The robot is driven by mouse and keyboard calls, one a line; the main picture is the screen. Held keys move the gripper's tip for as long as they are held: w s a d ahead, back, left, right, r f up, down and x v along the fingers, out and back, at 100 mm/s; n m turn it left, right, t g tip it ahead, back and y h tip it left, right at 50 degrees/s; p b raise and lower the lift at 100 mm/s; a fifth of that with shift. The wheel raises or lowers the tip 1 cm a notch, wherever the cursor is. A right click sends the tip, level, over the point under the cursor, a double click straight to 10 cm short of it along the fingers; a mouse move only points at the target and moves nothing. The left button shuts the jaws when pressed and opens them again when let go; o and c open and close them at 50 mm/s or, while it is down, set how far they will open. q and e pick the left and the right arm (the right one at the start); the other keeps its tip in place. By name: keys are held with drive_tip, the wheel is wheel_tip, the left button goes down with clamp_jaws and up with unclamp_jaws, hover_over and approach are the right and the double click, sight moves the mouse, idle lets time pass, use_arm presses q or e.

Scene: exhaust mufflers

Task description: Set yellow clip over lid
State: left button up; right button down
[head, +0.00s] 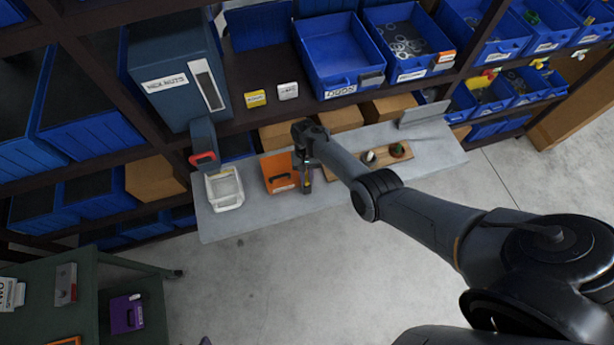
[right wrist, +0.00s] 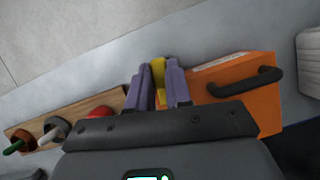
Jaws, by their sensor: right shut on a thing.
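My right gripper (head: 305,186) is above the grey shelf board, just right of the orange box (head: 279,173) in the head view. In the right wrist view its purple-grey fingers (right wrist: 158,72) are shut on a yellow clip (right wrist: 159,84), mostly hidden between them. The orange box (right wrist: 238,98), with a black handle, is close beside the fingers on the right. A white label strip shows along its edge; I cannot make out a separate lid. Whether the clip touches the box is unclear. My left gripper is not in view.
A wooden board (head: 344,171) with coloured knobs lies right of the gripper in the head view. A white open bin (head: 225,203) stands left of the box. Blue bins (head: 338,60) fill the shelves behind. The front strip of the grey board (head: 245,222) is clear.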

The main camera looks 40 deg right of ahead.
drive_tip(key=shift+f+n+h, duration=0.15)
drive_tip(key=shift+n+h, duration=0.35)
drive_tip(key=shift+n, duration=0.6)
drive_tip(key=c, duration=1)
unclamp_jaws()
drive_tip(key=shift+c, duration=0.2)
drive_tip(key=shift+w+r, duration=0.2)
drive_tip(key=shift+r, duration=0.5)
drive_tip(key=p+v, duration=0.1)
drive_tip(key=v, duration=0.8)
drive_tip(key=shift+w, duration=0.25)
drive_tip(key=shift+d+r, duration=0.1)
drive_tip(key=shift+r, duration=0.05)
